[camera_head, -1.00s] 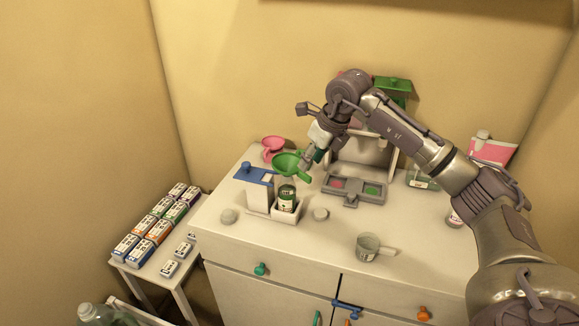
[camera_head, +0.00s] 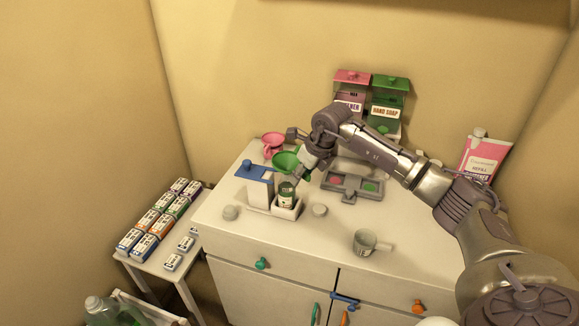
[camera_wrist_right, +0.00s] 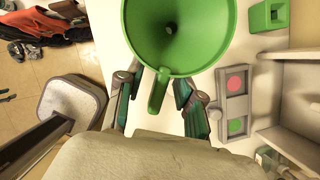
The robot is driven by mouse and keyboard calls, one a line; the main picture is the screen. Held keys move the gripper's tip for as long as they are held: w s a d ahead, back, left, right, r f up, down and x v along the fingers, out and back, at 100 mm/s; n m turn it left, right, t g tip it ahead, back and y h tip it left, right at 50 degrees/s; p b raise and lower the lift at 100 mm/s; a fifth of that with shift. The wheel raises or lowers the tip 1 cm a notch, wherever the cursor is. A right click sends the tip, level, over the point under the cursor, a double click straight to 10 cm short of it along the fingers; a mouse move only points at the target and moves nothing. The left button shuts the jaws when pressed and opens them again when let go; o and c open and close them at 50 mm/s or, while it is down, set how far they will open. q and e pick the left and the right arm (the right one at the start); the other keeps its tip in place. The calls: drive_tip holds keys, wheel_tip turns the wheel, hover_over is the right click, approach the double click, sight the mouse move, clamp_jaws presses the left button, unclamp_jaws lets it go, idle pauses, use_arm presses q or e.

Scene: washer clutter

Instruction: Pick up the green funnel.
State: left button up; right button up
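The green funnel (camera_head: 284,161) stands on the countertop at its left part, just above a small green-labelled bottle (camera_head: 287,193) in a white holder. It also shows large in the right wrist view (camera_wrist_right: 195,60), seen from above with its dark spout hole. My right gripper (camera_head: 304,168) is at the funnel's right side in the head view. In the wrist view its two fingers (camera_wrist_right: 158,82) are apart, with the funnel's handle tab between them and gaps on both sides. The funnel's lower spout is hidden. My left gripper is not in view.
A grey tray with pink and green discs (camera_head: 352,196) lies to the right. A clear cup (camera_head: 367,243) stands at the front. Dispensers (camera_head: 387,100) stand at the back.

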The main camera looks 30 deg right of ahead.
clamp_jaws()
drive_tip(key=shift+r, duration=0.1)
